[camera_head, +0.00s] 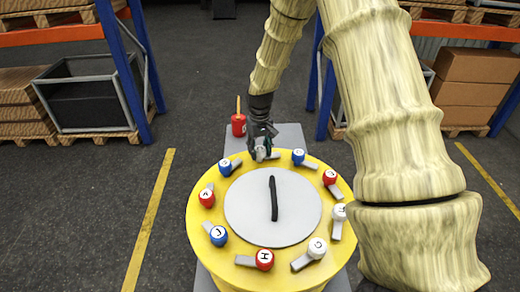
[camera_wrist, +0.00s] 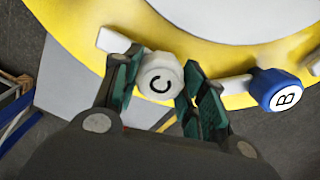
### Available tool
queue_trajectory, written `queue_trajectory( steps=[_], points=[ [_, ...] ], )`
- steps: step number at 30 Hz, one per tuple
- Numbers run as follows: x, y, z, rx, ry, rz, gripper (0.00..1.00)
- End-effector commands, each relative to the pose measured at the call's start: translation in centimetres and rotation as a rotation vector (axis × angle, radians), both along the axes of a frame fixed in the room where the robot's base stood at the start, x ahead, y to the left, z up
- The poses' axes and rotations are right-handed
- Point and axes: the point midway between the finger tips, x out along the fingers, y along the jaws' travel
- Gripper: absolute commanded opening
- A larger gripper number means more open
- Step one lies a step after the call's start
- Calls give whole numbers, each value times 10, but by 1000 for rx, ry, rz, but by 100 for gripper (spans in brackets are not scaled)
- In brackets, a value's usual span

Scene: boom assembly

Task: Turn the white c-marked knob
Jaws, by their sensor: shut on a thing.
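The white knob marked C (camera_wrist: 160,80) sits at the far edge of the yellow round table (camera_head: 202,240). In the wrist view it lies between the two green-padded fingers of my gripper (camera_wrist: 158,88), and its C faces the camera. In the head view my gripper (camera_head: 262,146) reaches down from above over the same knob (camera_head: 261,154), which it partly covers. My gripper is shut on the knob. A grey lever bar (camera_wrist: 113,40) shows beside the knob in the wrist view.
Other lettered knobs stand around the rim, including a blue B knob (camera_wrist: 277,90) beside the C knob and a red A knob (camera_head: 207,198). A grey disc with a black handle (camera_head: 273,198) fills the middle. Racks flank the floor.

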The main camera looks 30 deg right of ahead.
Motion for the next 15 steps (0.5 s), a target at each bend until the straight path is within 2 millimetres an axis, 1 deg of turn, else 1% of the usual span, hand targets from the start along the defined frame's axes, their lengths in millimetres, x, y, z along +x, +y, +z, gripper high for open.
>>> queue_trajectory(
  steps=[8, 15],
  points=[
    [0, -1, 1, -3, 2, -165, 18],
    [0, -1, 1, -3, 1, -386, 18]
  ],
)
